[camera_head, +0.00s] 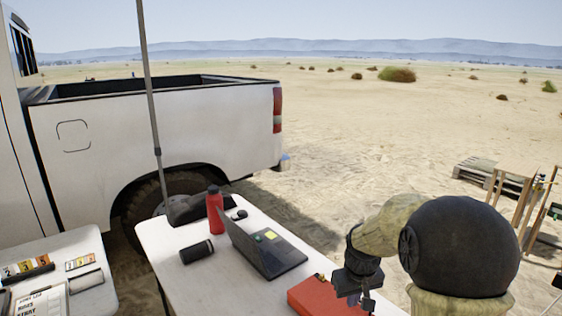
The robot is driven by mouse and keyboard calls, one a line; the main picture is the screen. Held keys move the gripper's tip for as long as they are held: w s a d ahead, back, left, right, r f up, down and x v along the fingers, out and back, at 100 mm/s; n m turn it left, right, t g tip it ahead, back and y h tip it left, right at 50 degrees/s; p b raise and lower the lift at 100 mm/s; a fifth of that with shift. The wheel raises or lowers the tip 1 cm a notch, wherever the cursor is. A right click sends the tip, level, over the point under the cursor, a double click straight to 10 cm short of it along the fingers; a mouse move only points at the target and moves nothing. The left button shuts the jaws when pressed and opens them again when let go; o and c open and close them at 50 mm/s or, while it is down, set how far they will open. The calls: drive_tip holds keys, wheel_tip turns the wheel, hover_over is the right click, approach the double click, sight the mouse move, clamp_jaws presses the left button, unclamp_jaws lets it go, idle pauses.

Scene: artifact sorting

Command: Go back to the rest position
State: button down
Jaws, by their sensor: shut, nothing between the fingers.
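My gripper (354,298) hangs at the lower middle right, above or beside the red case (322,296) on the white table (166,236). It is shut and holds nothing. My arm comes in from the lower right, with a pale link and a large dark round joint. The arm covers the table's right end and part of the red case.
On the table stand a red bottle (214,210), a dark cylinder (197,251) and an open laptop (262,246). A second table (62,247) with number cards is at lower left. A white pickup (190,130) stands behind. Open sand lies to the right, with a pallet (480,171).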

drive_tip(key=s+a+f+m, duration=0.2)
drive_tip(key=s, duration=1.6)
drive_tip(key=shift+a, duration=0.15)
drive_tip(key=shift+s+a, duration=0.1)
idle(1.0)
